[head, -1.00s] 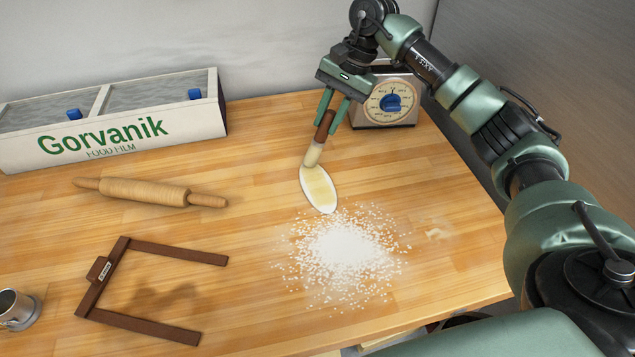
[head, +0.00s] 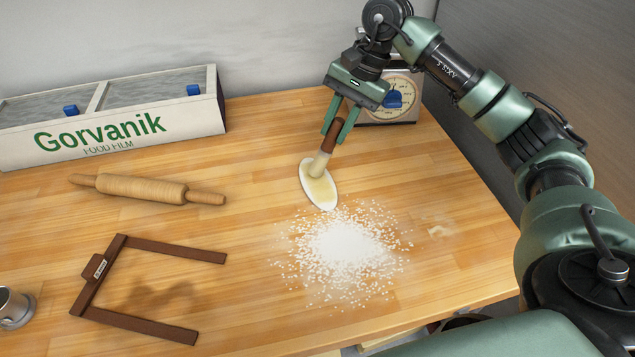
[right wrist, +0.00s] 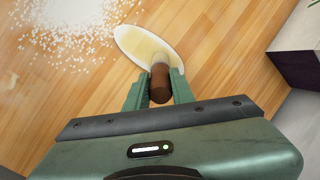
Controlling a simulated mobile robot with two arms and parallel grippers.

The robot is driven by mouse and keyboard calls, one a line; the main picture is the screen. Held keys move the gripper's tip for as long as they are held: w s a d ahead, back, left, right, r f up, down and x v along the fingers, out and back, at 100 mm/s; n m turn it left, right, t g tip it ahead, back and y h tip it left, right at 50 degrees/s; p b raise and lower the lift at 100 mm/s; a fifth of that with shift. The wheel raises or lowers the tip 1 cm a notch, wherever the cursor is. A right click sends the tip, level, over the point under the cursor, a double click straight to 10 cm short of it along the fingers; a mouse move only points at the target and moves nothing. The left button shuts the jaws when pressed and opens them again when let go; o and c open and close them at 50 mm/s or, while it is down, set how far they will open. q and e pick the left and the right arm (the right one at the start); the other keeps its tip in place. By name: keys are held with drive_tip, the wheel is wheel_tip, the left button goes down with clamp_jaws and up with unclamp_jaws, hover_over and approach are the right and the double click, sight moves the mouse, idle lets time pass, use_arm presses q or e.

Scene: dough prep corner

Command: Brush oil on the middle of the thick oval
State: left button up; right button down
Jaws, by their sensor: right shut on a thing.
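The white oval (head: 309,196) lies on the wooden counter, its long side running away from me. A yellowish glossy patch (head: 318,190) covers its middle. My right gripper (head: 334,136) is shut on the brown handle of a brush (head: 330,140), behind the oval. The pale bristle end (head: 318,167) points down onto the far half of the oval and appears to touch it. In the right wrist view the oval (right wrist: 136,38) shows beyond the brush handle (right wrist: 160,84), which hides part of the bristles. My left gripper is not in view.
Scattered flour (head: 345,250) lies just in front of the oval. A kitchen scale (head: 402,105) stands behind my right gripper. A rolling pin (head: 150,190), a brown frame (head: 165,248), a metal cup (head: 14,308) and a film box (head: 120,135) are to the left.

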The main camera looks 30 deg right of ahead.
drive_tip(key=shift+s, duration=0.1)
drive_tip(key=shift+w, duration=0.5)
drive_tip(key=shift+w+d, duration=0.15)
drive_tip(key=shift+w, duration=0.55)
drive_tip(key=shift+p, duration=0.3)
drive_tip(key=shift+r+p, duration=0.3)
drive_tip(key=shift+r, duration=0.3)
